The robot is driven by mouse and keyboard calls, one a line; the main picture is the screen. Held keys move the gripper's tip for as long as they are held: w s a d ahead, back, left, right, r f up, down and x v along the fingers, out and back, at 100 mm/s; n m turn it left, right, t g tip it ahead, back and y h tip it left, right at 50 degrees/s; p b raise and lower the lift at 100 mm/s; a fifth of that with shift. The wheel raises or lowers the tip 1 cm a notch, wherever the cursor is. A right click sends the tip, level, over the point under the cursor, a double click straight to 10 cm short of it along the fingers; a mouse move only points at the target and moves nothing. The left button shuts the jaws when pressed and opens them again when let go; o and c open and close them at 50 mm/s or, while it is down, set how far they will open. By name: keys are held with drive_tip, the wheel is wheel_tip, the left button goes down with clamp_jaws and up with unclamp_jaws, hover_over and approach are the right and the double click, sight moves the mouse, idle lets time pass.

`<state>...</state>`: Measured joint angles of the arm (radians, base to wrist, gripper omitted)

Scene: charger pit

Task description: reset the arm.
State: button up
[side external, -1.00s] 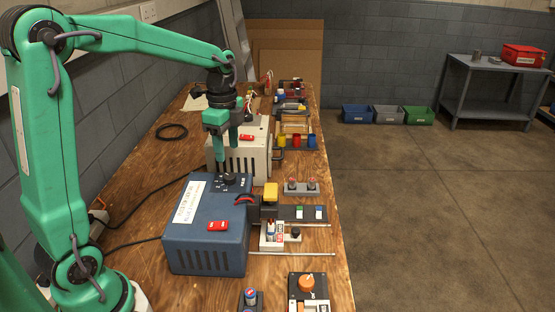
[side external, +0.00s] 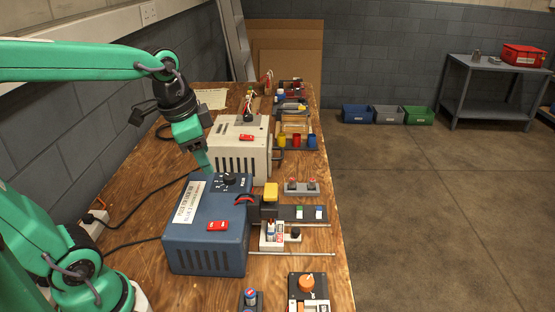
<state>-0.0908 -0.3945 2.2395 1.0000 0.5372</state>
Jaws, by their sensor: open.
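My gripper (side external: 203,162) is at the end of my green arm, in the left half of the side external view. It is tilted, with its fingers pointing down and a little right. It is above or behind the rear left edge of the blue charger box (side external: 205,252); whether it touches the box I cannot tell. Nothing shows between its fingers, which overlap in this view. The blue box has a black dial (side external: 229,180) and a red switch (side external: 217,226) on it. Behind it stands a beige charger box (side external: 249,139) with its own red switch (side external: 246,137).
The wooden bench (side external: 305,279) runs away from the camera. Along its right side are a yellow block (side external: 271,190), red, yellow and blue cups (side external: 297,141), and an orange knob (side external: 306,284). Black cables lie at the left by the wall. Colored bins (side external: 388,114) stand on the floor.

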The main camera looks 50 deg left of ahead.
drive_tip(key=s+d+f+n+t, duration=0.1)
drive_tip(key=s+d+n+t, duration=0.1)
drive_tip(key=s+n, duration=0.3)
drive_tip(key=shift+s+d, duration=0.3)
drive_tip(key=shift+s, duration=0.45)
